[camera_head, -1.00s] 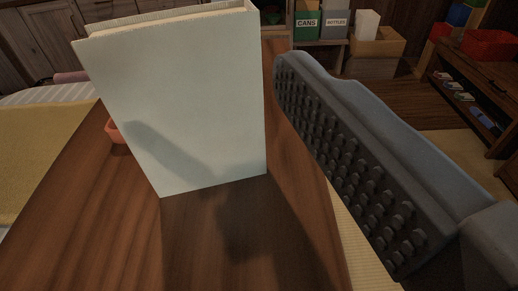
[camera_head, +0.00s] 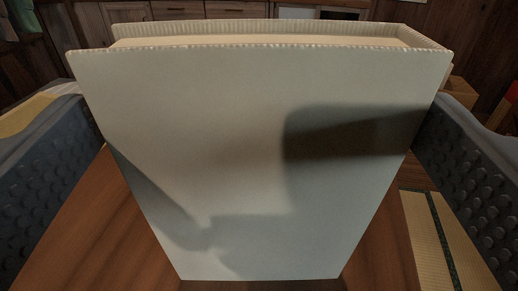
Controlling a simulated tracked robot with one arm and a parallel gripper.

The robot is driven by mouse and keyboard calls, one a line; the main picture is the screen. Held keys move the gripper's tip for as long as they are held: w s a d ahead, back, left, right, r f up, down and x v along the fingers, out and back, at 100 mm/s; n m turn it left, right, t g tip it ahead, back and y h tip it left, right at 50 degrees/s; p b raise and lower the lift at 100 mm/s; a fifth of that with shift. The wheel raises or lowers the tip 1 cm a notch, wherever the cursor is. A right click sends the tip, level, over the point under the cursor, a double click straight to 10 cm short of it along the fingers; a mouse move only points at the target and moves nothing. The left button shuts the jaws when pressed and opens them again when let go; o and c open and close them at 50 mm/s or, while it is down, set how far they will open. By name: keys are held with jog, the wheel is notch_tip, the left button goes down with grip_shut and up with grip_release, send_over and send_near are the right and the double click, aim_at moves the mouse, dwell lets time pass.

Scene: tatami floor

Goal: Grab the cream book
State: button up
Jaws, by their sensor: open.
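The cream book (camera_head: 250,150) stands upright on a brown wooden surface (camera_head: 85,240) and fills the middle of the view, its broad cover facing me. Its page edges show along the top. My gripper (camera_head: 262,165) is open, with one grey studded jaw at the left edge and the other at the right edge. The book stands between the two jaws in the picture. Shadows of my gripper fall on the cover. Whether either jaw touches the book I cannot tell. What lies behind the book is mostly hidden.
Wooden cabinets (camera_head: 90,20) stand far behind. A tatami strip with a dark border (camera_head: 440,240) shows at lower right, below the wooden surface. A yellow cloth (camera_head: 25,112) shows at the left edge. A cardboard-coloured box (camera_head: 460,92) is partly visible behind the right jaw.

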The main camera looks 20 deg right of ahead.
jog(key=shift+r+b+x, duration=0.15)
jog(key=shift+x, duration=1.15)
jog(key=shift+r+b+x, duration=0.15)
jog(key=shift+x, duration=1.15)
jog(key=shift+c, duration=0.3)
jog(key=c, duration=1)
